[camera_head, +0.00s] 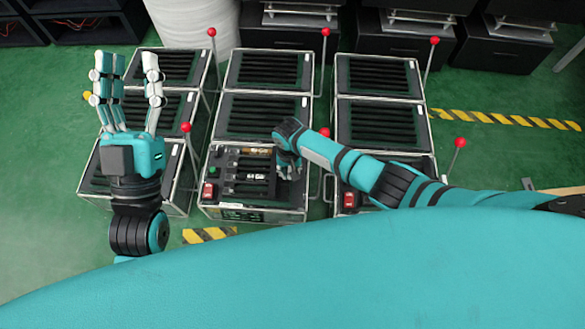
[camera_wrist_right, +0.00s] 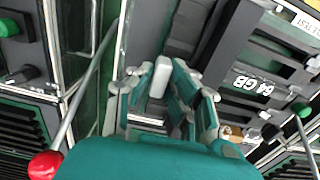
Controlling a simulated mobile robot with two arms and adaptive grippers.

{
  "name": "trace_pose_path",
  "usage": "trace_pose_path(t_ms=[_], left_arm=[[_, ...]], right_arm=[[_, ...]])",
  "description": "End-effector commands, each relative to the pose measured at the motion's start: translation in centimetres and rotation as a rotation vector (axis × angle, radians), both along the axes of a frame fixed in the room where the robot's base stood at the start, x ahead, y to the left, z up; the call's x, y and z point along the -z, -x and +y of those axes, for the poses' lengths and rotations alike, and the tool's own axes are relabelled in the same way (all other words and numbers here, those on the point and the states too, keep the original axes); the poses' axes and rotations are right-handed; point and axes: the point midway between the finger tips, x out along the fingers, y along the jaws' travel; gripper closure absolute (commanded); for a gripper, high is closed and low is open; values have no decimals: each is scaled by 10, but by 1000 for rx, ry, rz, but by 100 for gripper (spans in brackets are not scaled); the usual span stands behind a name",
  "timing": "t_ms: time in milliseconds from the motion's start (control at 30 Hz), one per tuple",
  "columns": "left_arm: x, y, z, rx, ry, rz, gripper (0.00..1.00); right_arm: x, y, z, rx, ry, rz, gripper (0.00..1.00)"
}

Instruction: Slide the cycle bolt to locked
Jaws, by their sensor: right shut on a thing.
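My right gripper (camera_head: 289,165) reaches down onto the right side of the top panel of the front middle machine (camera_head: 222,210). In the right wrist view, the fingers of my right gripper (camera_wrist_right: 160,90) are close together over the panel. They are shut on a small part that they mostly hide, seemingly the cycle bolt. A bit of shiny metal shows between them, but the bolt's position cannot be told. My left gripper (camera_head: 128,75) is raised, empty and open, with its fingers spread above the left column of machines.
Caged machines with dark slatted tops stand in rows. Levers with red balls (camera_head: 186,127) rise beside them; one red ball (camera_wrist_right: 45,165) is close by in the right wrist view. A red switch (camera_head: 208,190) sits on the front middle machine. Green floor (camera_head: 45,200) is free at left.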

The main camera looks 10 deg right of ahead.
Motion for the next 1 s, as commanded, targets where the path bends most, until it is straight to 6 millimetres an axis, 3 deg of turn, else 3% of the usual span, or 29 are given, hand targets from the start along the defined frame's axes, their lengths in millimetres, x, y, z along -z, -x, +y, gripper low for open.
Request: trace_pose_path(t_ms=[33,67,133,667,1000], left_arm=[[0,0,0,0,0,-1,62],[0,0,0,0,0,-1,62],[0,0,0,0,0,-1,62],[-1,0,0,1,1,-3,62],[-1,0,0,1,1,-2,62]], right_arm=[[-3,-6,3,-1,-8,-18,100],[-3,-6,3,-2,-8,-18,83],[-3,-6,4,-2,-9,-16,75],[-8,-1,3,-3,-9,-7,75],[-69,-3,3,-3,-9,-12,75]])
